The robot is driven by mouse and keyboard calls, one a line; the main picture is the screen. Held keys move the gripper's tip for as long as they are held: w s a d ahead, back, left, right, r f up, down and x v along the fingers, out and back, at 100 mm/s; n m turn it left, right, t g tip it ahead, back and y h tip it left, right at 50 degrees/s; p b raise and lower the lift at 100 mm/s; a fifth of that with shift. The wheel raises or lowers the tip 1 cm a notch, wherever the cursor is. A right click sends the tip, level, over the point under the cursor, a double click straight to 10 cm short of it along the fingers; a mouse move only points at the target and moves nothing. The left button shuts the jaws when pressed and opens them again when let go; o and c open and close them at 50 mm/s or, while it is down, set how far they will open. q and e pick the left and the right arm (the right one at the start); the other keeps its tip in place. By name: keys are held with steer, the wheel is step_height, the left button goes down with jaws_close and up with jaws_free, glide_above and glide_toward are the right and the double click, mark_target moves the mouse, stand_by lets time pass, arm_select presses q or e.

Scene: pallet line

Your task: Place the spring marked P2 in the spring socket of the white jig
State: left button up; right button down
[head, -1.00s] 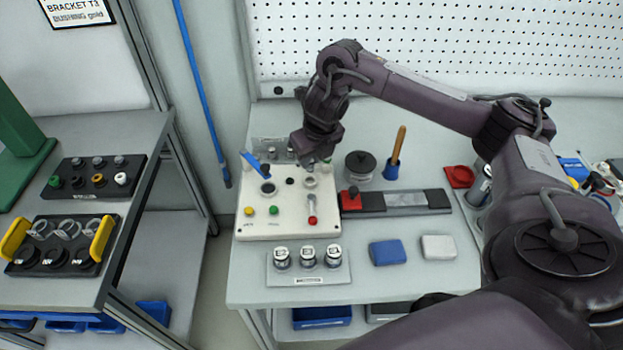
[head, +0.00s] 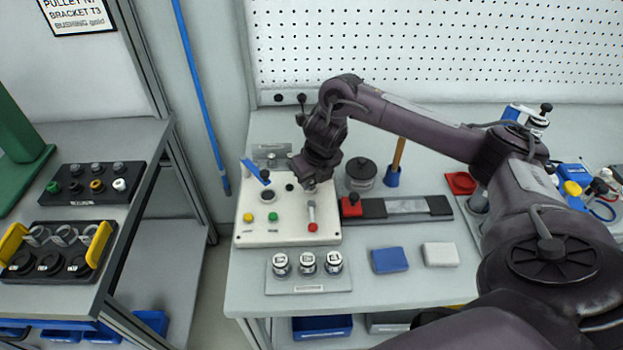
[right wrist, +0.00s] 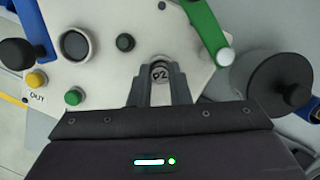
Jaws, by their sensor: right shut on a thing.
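The white jig (head: 290,232) stands on the bench in the head view, with a dark ring-shaped opening (right wrist: 75,44) left of my gripper in the right wrist view. My right gripper (right wrist: 160,76) is shut on the spring marked P2 (right wrist: 160,73); only its marked top shows between the fingertips. In the head view my right gripper (head: 309,186) is low over the jig's back right part. The gripper hides the spot under the spring, so I cannot tell whether the spring is inside a socket. My left gripper is not in view.
The jig carries a yellow button (head: 248,217), a green button (head: 272,217) and a red-tipped lever (head: 312,226). A dark lidded jar (head: 360,172) stands close on the right. A plate with three small cylinders (head: 308,286) lies in front. Blue (head: 389,260) and white (head: 440,254) blocks lie right of it.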

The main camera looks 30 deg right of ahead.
mark_target(311, 185)
steer(key=shift+s+f, duration=0.3)
steer(key=shift+f, duration=0.2)
steer(key=c, duration=1.3)
jaws_free()
steer(key=shift+s+f, duration=0.1)
steer(key=shift+f, duration=0.05)
steer(key=shift+c, duration=0.2)
steer(key=shift+a, duration=0.15)
steer(key=shift+r, duration=0.2)
step_height(311, 185, up, 4)
steer(key=shift+r+p, duration=0.1)
steer(key=shift+p, duration=0.4)
steer(key=p+v, duration=0.4)
steer(key=v, duration=0.4)
steer(key=shift+r, duration=0.4)
